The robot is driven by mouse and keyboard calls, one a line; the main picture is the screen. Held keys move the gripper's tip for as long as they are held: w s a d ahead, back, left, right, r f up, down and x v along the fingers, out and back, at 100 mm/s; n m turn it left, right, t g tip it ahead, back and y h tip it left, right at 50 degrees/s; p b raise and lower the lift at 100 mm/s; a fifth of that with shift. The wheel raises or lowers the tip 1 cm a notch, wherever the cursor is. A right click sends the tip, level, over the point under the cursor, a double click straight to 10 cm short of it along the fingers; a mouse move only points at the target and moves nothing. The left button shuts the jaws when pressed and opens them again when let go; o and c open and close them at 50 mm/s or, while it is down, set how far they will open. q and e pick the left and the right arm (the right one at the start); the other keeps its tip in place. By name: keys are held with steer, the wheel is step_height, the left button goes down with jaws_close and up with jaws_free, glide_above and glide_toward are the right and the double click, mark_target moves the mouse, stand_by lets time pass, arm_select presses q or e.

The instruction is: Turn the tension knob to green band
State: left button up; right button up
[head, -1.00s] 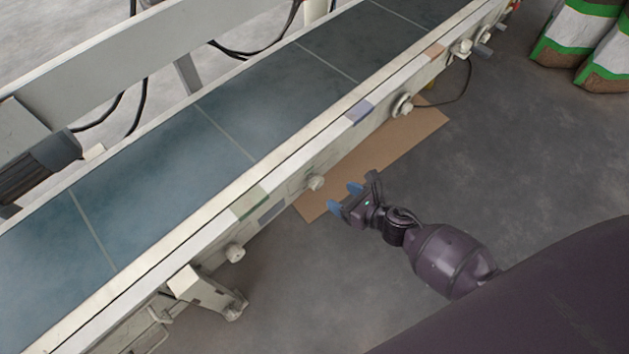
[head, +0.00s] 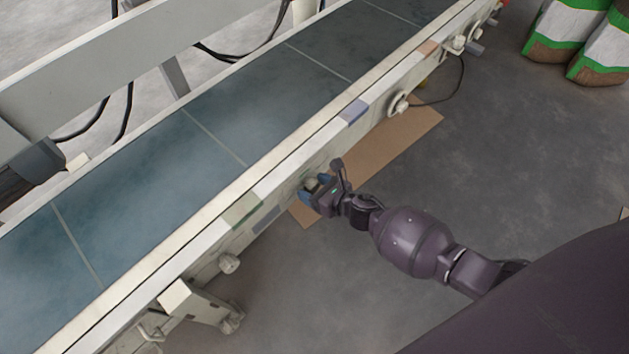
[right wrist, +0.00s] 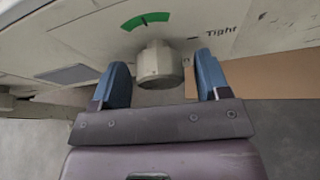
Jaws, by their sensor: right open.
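The tension knob (right wrist: 159,65) is a pale grey round knob on the conveyor's side panel. In the right wrist view a green band (right wrist: 146,20) with a dark mark on it lies just above the knob, and the word "Tight" is printed to its right. My right gripper (right wrist: 160,80) is open, with one blue finger on each side of the knob and visible gaps to both. In the head view the right gripper (head: 314,184) is at the conveyor's side and partly hides the knob (head: 311,183). The left gripper does not show.
The conveyor belt (head: 230,125) runs diagonally behind the side rail. Cardboard (head: 400,145) lies on the floor below. Bags (head: 566,38) stand at top right.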

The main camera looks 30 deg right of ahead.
steer(key=c, duration=0.9)
steer(key=shift+y, duration=0.3)
steer(key=m+y, duration=0.2)
steer(key=m, duration=0.1)
steer(key=shift+d+m+g, duration=0.1)
steer(key=shift+m+g, duration=0.2)
steer(key=m+y, duration=0.2)
steer(key=m, duration=0.2)
steer(key=shift+y, duration=0.3)
steer(key=m+t+y, duration=0.1)
steer(key=m, duration=0.3)
steer(key=shift+f+y, duration=0.1)
steer(key=shift+y, duration=0.3)
steer(key=m+t, duration=0.1)
steer(key=m, duration=0.2)
steer(key=m+t+y, duration=0.1)
steer(key=m, duration=0.2)
